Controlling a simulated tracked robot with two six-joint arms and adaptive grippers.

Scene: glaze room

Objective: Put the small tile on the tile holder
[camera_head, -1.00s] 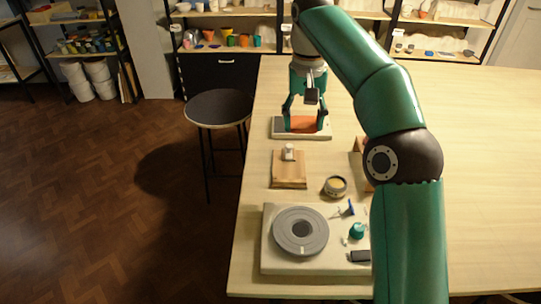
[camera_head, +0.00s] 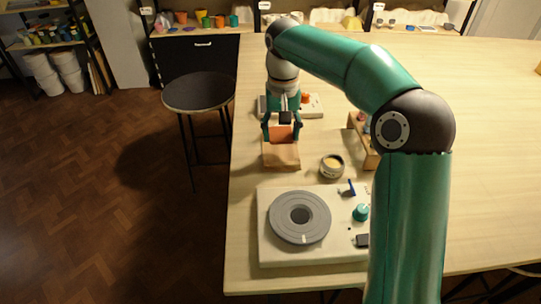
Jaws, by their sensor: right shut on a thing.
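My right gripper (camera_head: 283,136) hangs downward at the near side of the far tray and is shut on a small orange tile (camera_head: 281,133). The tile stands upright between the fingers, its flat face toward me. The upper part of the holder is hidden behind the tile and fingers. My left gripper is not in view.
A white board with a grey wheel (camera_head: 299,218) stands in front. A small round pot (camera_head: 331,166) sits right of the holder. A wooden box (camera_head: 366,145) is partly behind my right arm. A white tray (camera_head: 312,104) lies behind the gripper.

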